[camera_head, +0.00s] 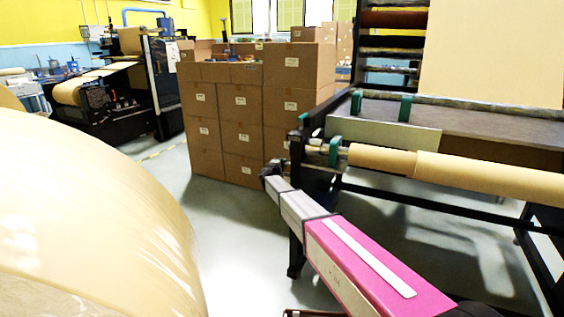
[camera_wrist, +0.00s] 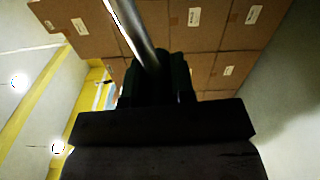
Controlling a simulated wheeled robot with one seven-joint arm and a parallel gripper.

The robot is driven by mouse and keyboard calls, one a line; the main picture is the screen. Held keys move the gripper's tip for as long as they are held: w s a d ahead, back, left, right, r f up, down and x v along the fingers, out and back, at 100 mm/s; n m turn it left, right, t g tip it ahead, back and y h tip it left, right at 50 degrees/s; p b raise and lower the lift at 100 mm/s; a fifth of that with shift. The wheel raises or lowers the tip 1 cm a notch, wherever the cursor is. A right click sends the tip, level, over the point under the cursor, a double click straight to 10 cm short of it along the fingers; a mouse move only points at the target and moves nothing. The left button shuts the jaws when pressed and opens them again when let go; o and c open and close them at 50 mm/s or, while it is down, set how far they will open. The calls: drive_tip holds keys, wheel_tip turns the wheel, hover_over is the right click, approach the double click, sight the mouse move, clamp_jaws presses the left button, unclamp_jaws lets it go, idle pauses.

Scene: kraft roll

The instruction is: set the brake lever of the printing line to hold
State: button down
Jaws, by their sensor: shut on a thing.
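In the wrist view my gripper (camera_wrist: 157,76) is shut on a bare metal rod (camera_wrist: 135,32), which looks like the brake lever. The rod runs from the top edge down between the two dark fingers, leaning to the upper left. Its lower end is hidden by the fingers. In the head view my arm reaches up and left to the near end of the printing line's black frame (camera_head: 297,150). The lever cannot be made out there, and no hold marking can be read.
A paper-wrapped shaft (camera_head: 470,172) lies along the frame at right. Stacked cartons (camera_head: 240,120) stand beyond my gripper and also fill the wrist view's background (camera_wrist: 200,45). A large kraft roll (camera_head: 90,215) fills the left foreground. Floor (camera_head: 220,215) is clear between roll and frame.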

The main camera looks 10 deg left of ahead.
drive_tip(key=shift+f+n, duration=0.45)
drive_tip(key=shift+n, duration=0.15)
drive_tip(key=c, duration=1)
unclamp_jaws()
drive_tip(key=shift+o, duration=0.2)
drive_tip(key=shift+s, duration=0.2)
drive_tip(key=v, duration=1)
drive_tip(key=shift+s, duration=0.3)
